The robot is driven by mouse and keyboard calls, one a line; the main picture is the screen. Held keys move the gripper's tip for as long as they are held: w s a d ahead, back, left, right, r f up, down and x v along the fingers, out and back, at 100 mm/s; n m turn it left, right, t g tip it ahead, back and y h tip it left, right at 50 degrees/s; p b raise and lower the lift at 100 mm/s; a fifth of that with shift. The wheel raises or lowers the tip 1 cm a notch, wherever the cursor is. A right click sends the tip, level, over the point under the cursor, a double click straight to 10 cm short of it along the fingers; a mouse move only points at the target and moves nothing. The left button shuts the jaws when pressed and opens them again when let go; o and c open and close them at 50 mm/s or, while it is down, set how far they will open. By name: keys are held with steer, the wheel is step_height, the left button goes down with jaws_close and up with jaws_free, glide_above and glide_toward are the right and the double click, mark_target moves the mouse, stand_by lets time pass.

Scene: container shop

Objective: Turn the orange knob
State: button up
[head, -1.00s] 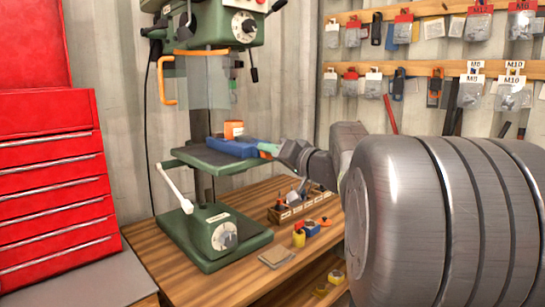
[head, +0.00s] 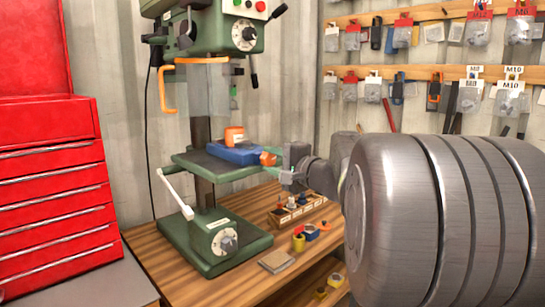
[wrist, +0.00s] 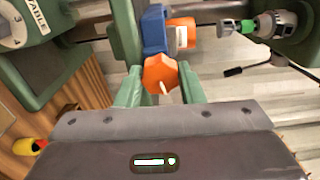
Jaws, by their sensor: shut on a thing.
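The orange knob (wrist: 160,73) is at the near end of a blue vise (wrist: 157,30) and carries a pale pointer mark. My gripper (wrist: 160,84) is shut on it, with one green finger at each side. In the head view the orange knob (head: 268,158) shows at the right end of the blue vise (head: 232,153), on the drill press table. My gripper (head: 275,161) reaches it there from the right, and the fingers are small and partly hidden.
An orange part (head: 235,135) sits on the vise. The green drill press (head: 212,240) stands on a wooden bench (head: 190,278). A small bit rack (head: 298,209) and yellow and blue items are on the bench. A red tool chest (head: 50,190) stands at left.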

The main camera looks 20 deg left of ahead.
steer(key=m+p, duration=0.2)
steer(key=m, duration=0.2)
steer(key=shift+r+m+p, duration=0.1)
steer(key=shift+m+p, duration=0.2)
steer(key=m+p, duration=0.2)
steer(key=m, duration=0.1)
steer(key=shift+m+p, duration=0.35)
steer(key=shift+m, duration=0.05)
steer(key=m+p, duration=0.3)
steer(key=m, duration=0.1)
steer(key=shift+m+p, duration=0.9)
steer(key=shift+m, duration=0.1)
steer(key=shift+f, duration=0.2)
steer(key=o, duration=1)
steer(key=shift+d, duration=0.15)
